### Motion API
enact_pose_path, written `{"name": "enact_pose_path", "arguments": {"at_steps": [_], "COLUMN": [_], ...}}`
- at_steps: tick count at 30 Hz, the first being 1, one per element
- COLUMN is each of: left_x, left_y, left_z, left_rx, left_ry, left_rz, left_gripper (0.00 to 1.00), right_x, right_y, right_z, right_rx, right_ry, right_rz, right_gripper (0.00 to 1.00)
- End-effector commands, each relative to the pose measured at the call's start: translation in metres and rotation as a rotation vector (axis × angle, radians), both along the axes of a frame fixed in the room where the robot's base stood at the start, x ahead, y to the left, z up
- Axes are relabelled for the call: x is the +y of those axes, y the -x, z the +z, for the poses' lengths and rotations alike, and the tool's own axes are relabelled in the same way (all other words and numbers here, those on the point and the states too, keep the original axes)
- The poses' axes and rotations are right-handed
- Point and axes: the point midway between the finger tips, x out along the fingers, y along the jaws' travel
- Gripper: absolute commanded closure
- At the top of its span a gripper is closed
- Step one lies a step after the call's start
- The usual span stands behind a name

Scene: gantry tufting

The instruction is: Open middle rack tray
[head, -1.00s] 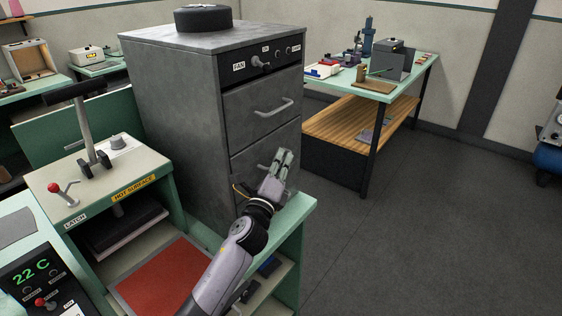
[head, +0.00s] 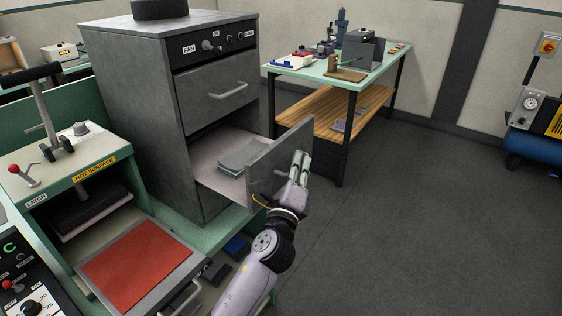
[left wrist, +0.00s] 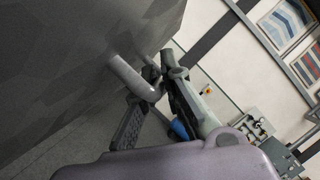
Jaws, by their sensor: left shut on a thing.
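The grey cabinet (head: 130,95) has a pulled-out tray (head: 208,160) below a shut front with a bar handle (head: 228,91). The pulled-out tray's front panel (head: 268,160) stands well clear of the cabinet, and its pale floor is bare except for a small grey stack (head: 241,152). My left gripper (head: 300,163) is at the outer face of that panel. In the left wrist view, the gripper (left wrist: 155,82) is shut on the tray's grey handle (left wrist: 132,77). In the head view the grip is mostly hidden by the fingers. My right gripper is not in view.
A press with a red pad (head: 140,262) and a red-knobbed lever (head: 17,171) stands at left. A green bench (head: 305,72) with a wooden shelf stands behind the tray. The floor (head: 430,220) at right is clear.

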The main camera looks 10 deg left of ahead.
Motion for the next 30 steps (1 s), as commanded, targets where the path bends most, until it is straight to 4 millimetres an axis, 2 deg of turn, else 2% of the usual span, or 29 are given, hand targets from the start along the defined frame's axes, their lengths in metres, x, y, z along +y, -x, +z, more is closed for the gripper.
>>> {"name": "enact_pose_path", "arguments": {"at_steps": [3, 9, 15, 22, 23, 24, 27, 30], "left_x": [-0.017, -0.031, -0.034, -0.034, -0.034, -0.034, -0.034, -0.034], "left_y": [0.006, 0.012, 0.013, 0.013, 0.013, 0.013, 0.013, 0.013], "left_z": [-0.003, -0.003, -0.003, -0.003, -0.003, -0.003, -0.003, -0.002], "left_rx": [0.005, 0.005, 0.006, 0.006, 0.006, 0.006, 0.005, 0.005], "left_ry": [0.003, 0.001, 0.0, -0.001, -0.001, -0.001, 0.0, 0.0], "left_rz": [0.0, 0.001, 0.001, 0.002, 0.002, 0.002, 0.001, 0.002], "left_gripper": [1.0, 1.0, 1.0, 1.0, 0.92, 0.89, 0.83, 0.83], "right_x": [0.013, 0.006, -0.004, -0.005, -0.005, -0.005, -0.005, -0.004], "right_y": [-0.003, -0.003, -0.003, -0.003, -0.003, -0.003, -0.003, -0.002], "right_z": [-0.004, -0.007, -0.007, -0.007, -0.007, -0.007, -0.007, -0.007], "right_rx": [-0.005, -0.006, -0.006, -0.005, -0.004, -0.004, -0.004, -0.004], "right_ry": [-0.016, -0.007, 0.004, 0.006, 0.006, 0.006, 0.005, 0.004], "right_rz": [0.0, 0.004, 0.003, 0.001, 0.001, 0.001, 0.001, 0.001], "right_gripper": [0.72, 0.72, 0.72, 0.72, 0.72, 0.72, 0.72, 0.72]}}
